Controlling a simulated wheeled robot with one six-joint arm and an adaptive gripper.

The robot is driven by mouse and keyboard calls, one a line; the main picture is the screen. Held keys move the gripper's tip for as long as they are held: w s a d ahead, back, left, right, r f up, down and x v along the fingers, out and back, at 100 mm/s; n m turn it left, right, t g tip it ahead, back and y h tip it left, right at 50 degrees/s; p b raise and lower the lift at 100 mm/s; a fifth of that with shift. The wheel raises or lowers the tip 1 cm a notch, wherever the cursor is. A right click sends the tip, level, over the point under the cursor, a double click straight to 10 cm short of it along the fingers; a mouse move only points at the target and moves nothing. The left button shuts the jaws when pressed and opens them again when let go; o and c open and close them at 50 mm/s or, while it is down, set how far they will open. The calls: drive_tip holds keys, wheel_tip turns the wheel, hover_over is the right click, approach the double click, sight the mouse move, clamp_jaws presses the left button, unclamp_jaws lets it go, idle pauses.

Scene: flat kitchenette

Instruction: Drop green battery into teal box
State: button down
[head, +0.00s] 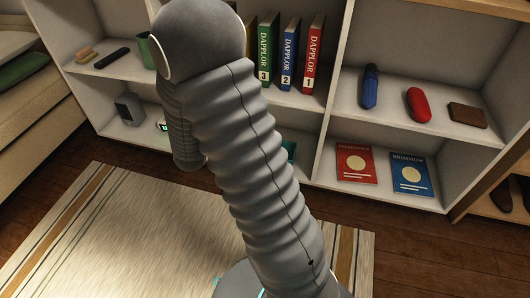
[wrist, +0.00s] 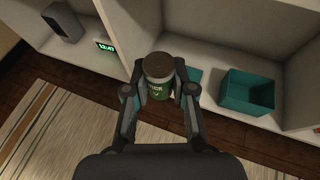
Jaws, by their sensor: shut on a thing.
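In the wrist view my gripper (wrist: 159,90) is shut on the green battery (wrist: 158,88), a cylinder with a brownish-grey top and pale lettering on its green side. It is held upright-looking between the two fingers, near the lower shelf's front edge. The open teal box (wrist: 246,97) stands on the lower shelf to the right of my gripper, apart from it. The box looks empty inside as far as I can see. In the head view my arm hides the gripper and the battery; only a sliver of teal (head: 290,150) shows beside the arm.
Another flat teal patch (wrist: 194,75) shows just behind my right finger, partly hidden. A digital clock (wrist: 105,47) and a grey device (wrist: 62,23) stand left on the lower shelf. Shelf dividers flank the teal box's compartment. A striped rug (head: 100,235) covers the floor in front.

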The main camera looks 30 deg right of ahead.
drive_tip(key=s+d+f+m+g+h+p, duration=0.15)
drive_tip(key=d+f+m+g, duration=0.3)
drive_tip(key=d, duration=0.55)
drive_tip(key=s+d+f+m+g+h+p, duration=0.1)
drive_tip(key=d+f+m+g+h, duration=0.3)
drive_tip(key=d, duration=0.6)
drive_tip(key=s+d+f+m+g+h+p, duration=0.15)
drive_tip(key=d+f+m+g, duration=0.35)
drive_tip(key=d, duration=0.6)
wheel_tip(320, 180, down, 7)
drive_tip(key=n+t+b, duration=0.1)
drive_tip(key=b, duration=0.1)
drive_tip(key=shift+a+t, duration=0.2)
drive_tip(key=shift+t, duration=0.15)
drive_tip(key=shift+f+n, duration=0.1)
drive_tip(key=shift+n, duration=0.15)
drive_tip(key=c, duration=0.9)
unclamp_jaws()
drive_tip(key=shift+a, duration=0.1)
drive_tip(key=v, duration=1.1)
drive_tip(key=shift+a, duration=0.45)
